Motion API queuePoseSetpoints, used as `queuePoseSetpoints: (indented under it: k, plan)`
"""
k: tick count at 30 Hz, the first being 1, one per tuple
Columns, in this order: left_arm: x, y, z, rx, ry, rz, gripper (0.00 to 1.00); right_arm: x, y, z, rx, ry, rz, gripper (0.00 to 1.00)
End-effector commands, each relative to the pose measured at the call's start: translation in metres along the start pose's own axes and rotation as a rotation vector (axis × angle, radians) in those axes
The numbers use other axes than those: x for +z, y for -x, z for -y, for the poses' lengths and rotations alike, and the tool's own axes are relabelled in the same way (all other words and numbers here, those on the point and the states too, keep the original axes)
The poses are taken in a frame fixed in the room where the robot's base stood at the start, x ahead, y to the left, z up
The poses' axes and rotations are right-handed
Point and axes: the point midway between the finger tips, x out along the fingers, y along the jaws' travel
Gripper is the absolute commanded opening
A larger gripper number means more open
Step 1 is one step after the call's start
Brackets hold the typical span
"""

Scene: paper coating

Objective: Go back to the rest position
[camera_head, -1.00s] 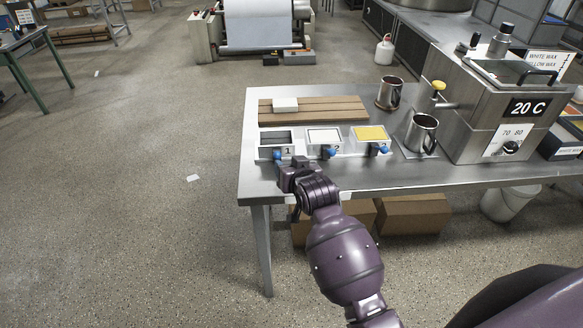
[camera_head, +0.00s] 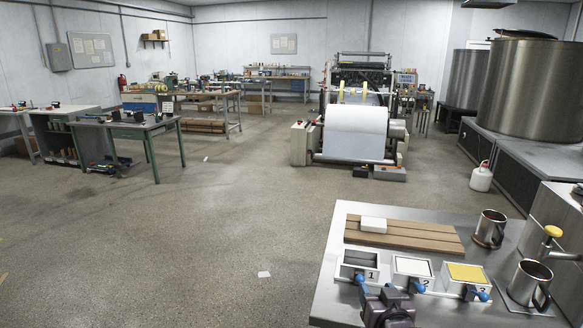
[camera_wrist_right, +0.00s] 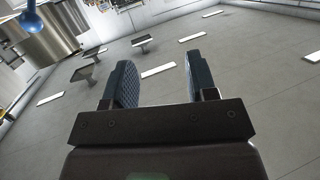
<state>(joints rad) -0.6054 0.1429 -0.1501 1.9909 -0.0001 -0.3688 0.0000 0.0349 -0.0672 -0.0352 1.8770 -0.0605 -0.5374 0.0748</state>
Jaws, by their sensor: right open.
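My right gripper (camera_head: 388,308) shows at the bottom of the head view, in front of the steel table's (camera_head: 338,275) row of numbered boxes. Its lower part and my arm are cut off by the frame edge. In the right wrist view its two dark ribbed fingers (camera_wrist_right: 161,85) stand apart with nothing between them. Box 1 (camera_head: 358,260), a white-topped box 2 (camera_head: 411,266) and a yellow-topped box 3 (camera_head: 466,273) stand on the table with blue knobs. My left gripper is out of view.
A slatted wooden board (camera_head: 415,236) with a white block (camera_head: 374,224) lies behind the boxes. Two metal mugs (camera_head: 490,229) (camera_head: 529,284) stand at right. A paper-roll machine (camera_head: 355,132) and a white jug (camera_head: 481,178) stand beyond. The floor (camera_head: 200,230) at left is largely open.

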Motion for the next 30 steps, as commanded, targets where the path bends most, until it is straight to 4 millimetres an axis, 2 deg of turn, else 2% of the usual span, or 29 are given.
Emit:
queuePoseSetpoints:
  k: [1,8,11,18,21,25,30]
  plan:
    - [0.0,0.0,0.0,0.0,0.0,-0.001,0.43,0.012,0.009,-0.007,0.003,0.019,0.002,0.52]
    - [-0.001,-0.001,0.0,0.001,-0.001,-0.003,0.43,0.06,0.054,-0.029,0.005,0.09,0.024,0.52]
    - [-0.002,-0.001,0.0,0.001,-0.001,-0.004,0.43,0.091,0.083,-0.041,0.007,0.117,0.061,0.52]
    - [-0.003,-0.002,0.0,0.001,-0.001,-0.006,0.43,0.171,0.165,-0.067,0.017,0.156,0.215,0.52]
    - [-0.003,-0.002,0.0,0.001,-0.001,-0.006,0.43,0.196,0.193,-0.075,0.024,0.165,0.278,0.52]
    - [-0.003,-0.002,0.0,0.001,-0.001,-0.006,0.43,0.216,0.216,-0.082,0.034,0.168,0.331,0.52]
    - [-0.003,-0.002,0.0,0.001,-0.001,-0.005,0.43,0.222,0.224,-0.085,0.04,0.166,0.349,0.52]
